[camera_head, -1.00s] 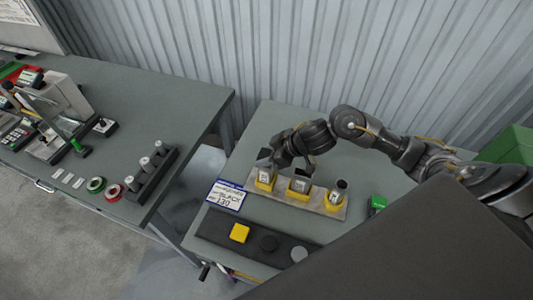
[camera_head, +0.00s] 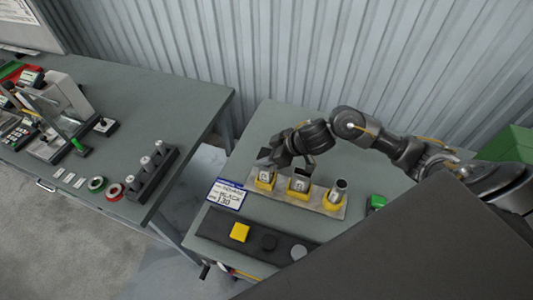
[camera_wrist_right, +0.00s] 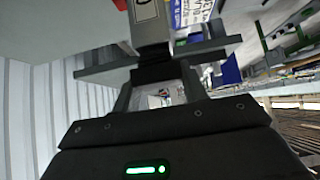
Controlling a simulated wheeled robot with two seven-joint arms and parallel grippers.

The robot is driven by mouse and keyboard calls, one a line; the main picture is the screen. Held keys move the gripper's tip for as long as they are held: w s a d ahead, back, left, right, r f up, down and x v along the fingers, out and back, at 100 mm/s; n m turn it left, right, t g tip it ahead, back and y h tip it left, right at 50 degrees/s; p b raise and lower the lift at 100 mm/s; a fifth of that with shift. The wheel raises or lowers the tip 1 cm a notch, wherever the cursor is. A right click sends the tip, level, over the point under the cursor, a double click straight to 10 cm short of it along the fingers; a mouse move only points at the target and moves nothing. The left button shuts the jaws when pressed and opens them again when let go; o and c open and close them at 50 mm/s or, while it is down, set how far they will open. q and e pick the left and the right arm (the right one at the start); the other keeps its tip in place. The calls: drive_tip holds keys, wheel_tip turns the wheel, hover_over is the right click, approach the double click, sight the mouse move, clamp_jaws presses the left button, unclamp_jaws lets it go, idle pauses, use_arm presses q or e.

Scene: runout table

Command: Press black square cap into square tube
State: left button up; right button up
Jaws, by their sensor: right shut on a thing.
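A wooden strip (camera_head: 285,195) on the right-hand table holds two square tubes and one round tube (camera_head: 338,188) upright in yellow holders. The left square tube (camera_head: 265,177) and middle square tube (camera_head: 300,183) each carry a pale mark. My right gripper (camera_head: 288,164) is low at these two tubes. In the right wrist view its jaws (camera_wrist_right: 153,62) are shut on a small dark piece (camera_wrist_right: 152,54), apparently the black square cap, against a grey tube end (camera_wrist_right: 149,28). I cannot tell how deep the cap sits. My left gripper is not in view.
A dark tray (camera_head: 215,226) in front holds a yellow square cap (camera_head: 239,232), a black round cap (camera_head: 268,243) and a grey round cap (camera_head: 298,252). A green bin (camera_head: 510,150) is at right. A corrugated wall is behind.

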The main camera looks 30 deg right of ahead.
drive_tip(key=shift+f+b, duration=0.4)
drive_tip(key=shift+f, duration=0.25)
idle(0.3)
drive_tip(key=o, duration=1)
drive_tip(key=shift+o, duration=0.2)
drive_tip(key=shift+r, duration=0.1)
drive_tip(key=v, duration=1)
drive_tip(key=shift+s+r+b, duration=0.25)
drive_tip(key=shift+s+b, duration=0.05)
drive_tip(key=shift+b, duration=0.15)
drive_tip(key=shift+d, duration=0.15)
drive_tip(key=shift+c, duration=0.5)
